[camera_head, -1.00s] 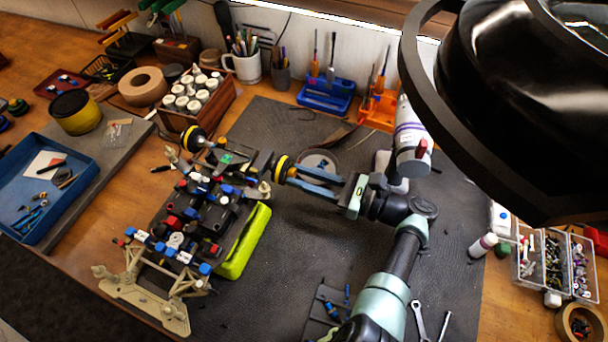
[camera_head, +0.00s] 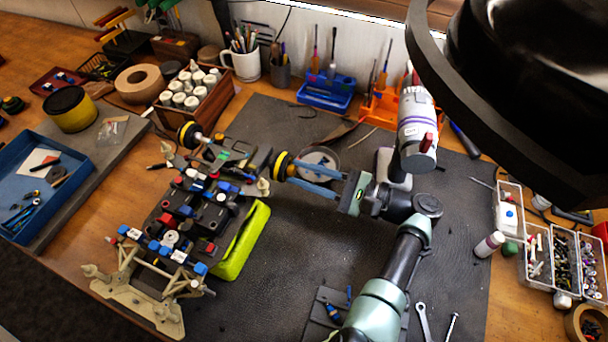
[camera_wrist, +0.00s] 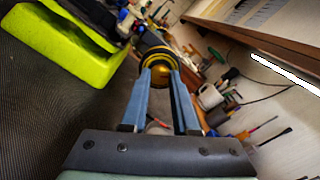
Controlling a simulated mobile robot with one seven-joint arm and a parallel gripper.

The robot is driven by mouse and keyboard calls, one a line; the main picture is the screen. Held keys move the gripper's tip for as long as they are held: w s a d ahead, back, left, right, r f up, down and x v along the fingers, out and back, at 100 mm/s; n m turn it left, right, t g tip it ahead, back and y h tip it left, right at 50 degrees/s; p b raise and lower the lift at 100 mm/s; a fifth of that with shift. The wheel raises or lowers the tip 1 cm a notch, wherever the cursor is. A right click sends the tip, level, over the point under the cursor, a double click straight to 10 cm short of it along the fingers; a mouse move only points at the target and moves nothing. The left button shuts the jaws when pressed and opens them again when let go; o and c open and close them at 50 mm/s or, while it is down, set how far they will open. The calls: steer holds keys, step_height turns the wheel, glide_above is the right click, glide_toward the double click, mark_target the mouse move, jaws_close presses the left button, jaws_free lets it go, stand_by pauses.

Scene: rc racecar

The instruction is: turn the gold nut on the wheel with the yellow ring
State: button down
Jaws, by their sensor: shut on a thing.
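The wheel with the yellow ring (camera_head: 281,166) is a black disc with a yellow band, on the right rear of the partly built car (camera_head: 205,210). It also shows at the top centre of the wrist view (camera_wrist: 152,52). The gold nut (camera_wrist: 160,74) sits at the wheel's centre, facing the wrist camera. My gripper (camera_head: 291,170) reaches the wheel from the right, its two blue fingers shut on the nut from both sides. In the head view the nut is hidden by the fingers and wheel. Another yellow-banded wheel (camera_head: 187,134) is on the car's far side.
A round grey dish (camera_head: 318,162) stands behind my fingers. The dark mat (camera_head: 270,290) is mostly clear in front.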

steer(key=n+b, duration=0.2)
steer(key=n, duration=0.1)
steer(key=n+b, duration=0.1)
steer(key=n, duration=0.2)
steer(key=shift+f+n+b, duration=0.2)
steer(key=shift+n+b, duration=0.1)
steer(key=shift+b, duration=0.05)
steer(key=n+b, duration=0.3)
steer(key=n, duration=0.1)
steer(key=shift+r, duration=0.2)
steer(key=c, duration=0.6)
jaws_free()
steer(key=shift+c, duration=0.2)
